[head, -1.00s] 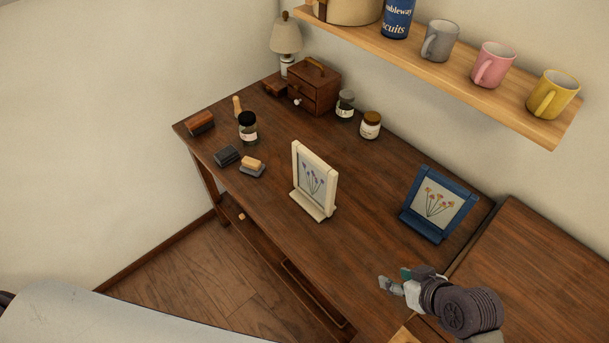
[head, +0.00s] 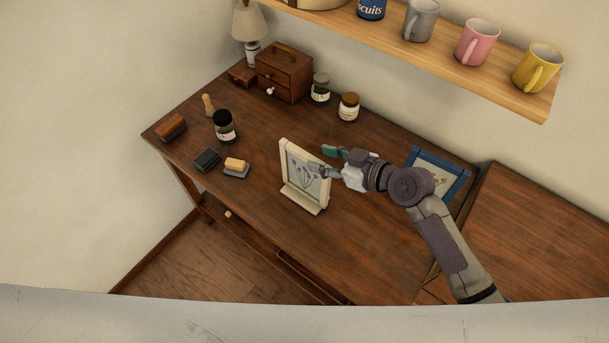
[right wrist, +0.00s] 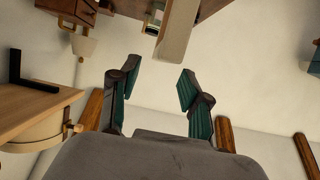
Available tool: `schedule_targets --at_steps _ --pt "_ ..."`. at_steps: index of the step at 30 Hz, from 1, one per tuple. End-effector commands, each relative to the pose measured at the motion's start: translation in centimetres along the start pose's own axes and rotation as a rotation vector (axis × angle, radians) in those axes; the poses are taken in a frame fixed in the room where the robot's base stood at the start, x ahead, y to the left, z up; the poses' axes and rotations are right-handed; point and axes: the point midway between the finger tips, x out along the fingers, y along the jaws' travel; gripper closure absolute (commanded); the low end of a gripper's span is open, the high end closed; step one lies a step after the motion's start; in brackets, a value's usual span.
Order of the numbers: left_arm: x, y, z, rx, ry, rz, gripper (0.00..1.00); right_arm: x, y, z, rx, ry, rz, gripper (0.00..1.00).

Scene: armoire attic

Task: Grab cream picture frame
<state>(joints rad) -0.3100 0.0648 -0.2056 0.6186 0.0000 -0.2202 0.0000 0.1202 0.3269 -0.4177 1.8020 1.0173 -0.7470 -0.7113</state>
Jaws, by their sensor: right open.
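The cream picture frame (head: 292,166), with a drawing of purple flowers, stands upright on its base on the dark wooden desk (head: 260,220). My right gripper (head: 327,161) is open and empty at the frame's upper right side. In the head view one finger overlaps the frame's right edge and the other shows just above it. In the right wrist view the cream frame (right wrist: 177,33) appears edge-on, just beyond the open fingertips of the gripper (right wrist: 158,80). I cannot tell whether a finger touches it. My left gripper is not in view.
A blue picture frame (head: 459,185) stands to the right, partly hidden by my right arm. Jars (head: 225,128), a small drawer box (head: 285,72) and brushes (head: 171,127) stand on the desk's left and back. A shelf (head: 430,60) with mugs hangs above.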

Motion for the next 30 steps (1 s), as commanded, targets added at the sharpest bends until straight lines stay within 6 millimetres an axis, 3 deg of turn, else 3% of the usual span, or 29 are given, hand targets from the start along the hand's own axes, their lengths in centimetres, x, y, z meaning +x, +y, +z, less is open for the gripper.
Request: schedule_targets --at_steps 7,15,24,30 --pt "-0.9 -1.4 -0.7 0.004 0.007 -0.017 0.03 1.9 -0.1 -0.1 0.003 -0.002 -0.002 0.53" --pt "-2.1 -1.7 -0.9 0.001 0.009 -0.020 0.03 5.6 0.0 0.2 0.001 -0.001 -0.001 0.53" --pt "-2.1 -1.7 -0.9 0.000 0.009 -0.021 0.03 6.0 0.0 0.4 -0.001 -0.002 0.000 0.53" --pt "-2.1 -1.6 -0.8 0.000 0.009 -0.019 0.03 6.0 0.0 0.4 -0.001 -0.002 0.000 0.86"
